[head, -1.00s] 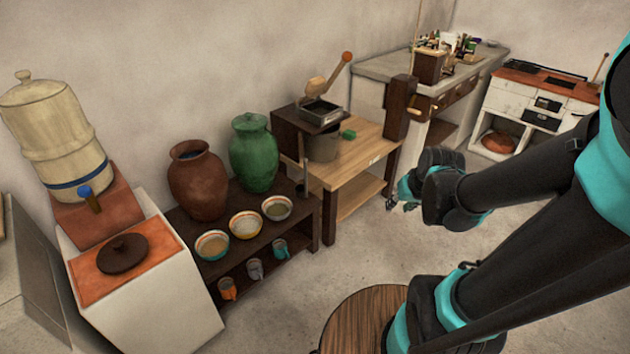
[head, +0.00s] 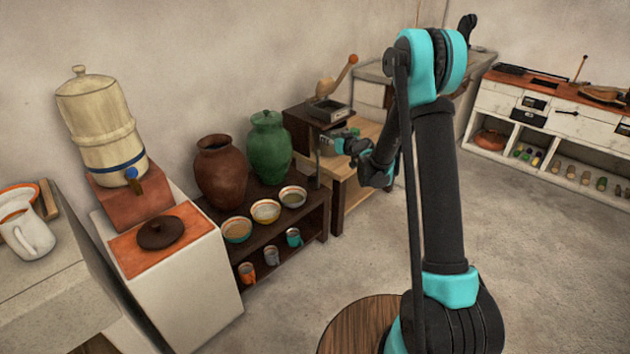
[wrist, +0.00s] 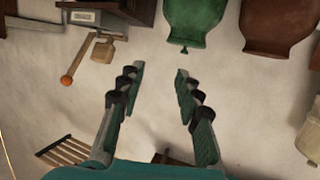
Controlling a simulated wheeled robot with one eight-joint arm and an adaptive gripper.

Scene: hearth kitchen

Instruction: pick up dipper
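I cannot make out a dipper for certain. A tan wooden piece (head: 325,87) with an orange-brown, ball-ended handle (head: 347,66) stands on the dark box with a metal tray (head: 328,111). It also shows at the upper left of the wrist view, as a pale block (wrist: 103,51) and orange ball (wrist: 67,80); whether it is the dipper I cannot tell. My gripper (wrist: 160,69) is open, with nothing between its fingers. In the head view my gripper (head: 338,145) is beside the wooden table, partly hidden by my arm.
A green jar (head: 269,148) and a brown jar (head: 220,172) stand on a dark shelf with bowls (head: 265,211) and mugs (head: 271,255). A water filter (head: 105,122) is at left. A round wooden stool (head: 350,330) is near. The right floor is clear.

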